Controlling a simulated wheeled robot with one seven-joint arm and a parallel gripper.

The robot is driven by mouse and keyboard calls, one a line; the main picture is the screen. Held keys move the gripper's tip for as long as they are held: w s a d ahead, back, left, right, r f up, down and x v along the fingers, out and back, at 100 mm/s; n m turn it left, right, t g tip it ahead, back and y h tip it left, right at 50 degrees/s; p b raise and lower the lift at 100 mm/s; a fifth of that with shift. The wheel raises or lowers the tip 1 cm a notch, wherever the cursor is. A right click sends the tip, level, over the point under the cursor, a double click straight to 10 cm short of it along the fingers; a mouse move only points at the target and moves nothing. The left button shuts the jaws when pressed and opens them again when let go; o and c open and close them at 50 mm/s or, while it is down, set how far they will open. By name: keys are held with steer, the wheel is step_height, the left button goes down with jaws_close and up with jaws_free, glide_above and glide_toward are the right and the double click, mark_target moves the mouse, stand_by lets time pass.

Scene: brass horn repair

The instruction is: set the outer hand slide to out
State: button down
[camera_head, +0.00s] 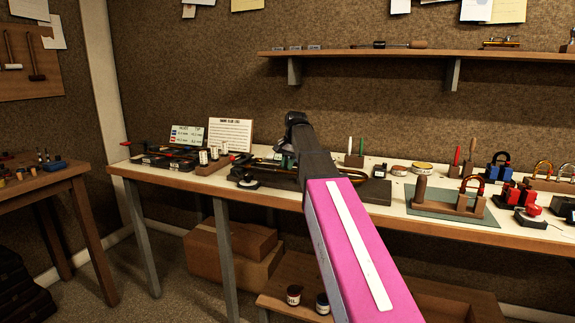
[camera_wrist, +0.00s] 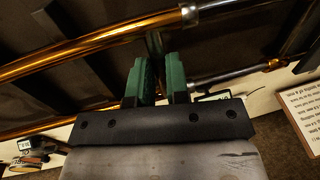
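The hand slide shows large in the wrist view as two long brass tubes, an upper tube (camera_wrist: 95,43) and a lower tube (camera_wrist: 60,122), both running up to the right. The upper tube ends in a silver ferrule (camera_wrist: 189,13). A short greyish cross brace (camera_wrist: 154,42) stands between the tubes. My gripper (camera_wrist: 161,62) has its two green fingers close together at this brace, with only a narrow gap between them. I cannot tell if the fingers press on the brace. In the head view my arm covers most of the horn on the bench.
The long bench (camera_head: 278,203) holds a printed card (camera_head: 230,134) at its back left. A green mat (camera_head: 436,209) with a wooden block and padlocks beside it lie to the right. A wall shelf (camera_head: 380,53) runs above. Cardboard boxes (camera_head: 232,255) stand below.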

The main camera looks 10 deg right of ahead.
steer(key=s+d, duration=0.1)
steer(key=d, duration=0.1)
steer(key=s+d, duration=0.1)
steer(key=d, duration=0.1)
steer(key=s+d, duration=0.2)
steer(key=d, duration=0.1)
steer(key=shift+d, duration=0.1)
steer(key=c, duration=1.1)
jaws_free()
steer(key=shift+s, duration=0.1)
steer(key=v, duration=1)
steer(key=shift+r, duration=0.4)
steer(key=shift+f, duration=0.1)
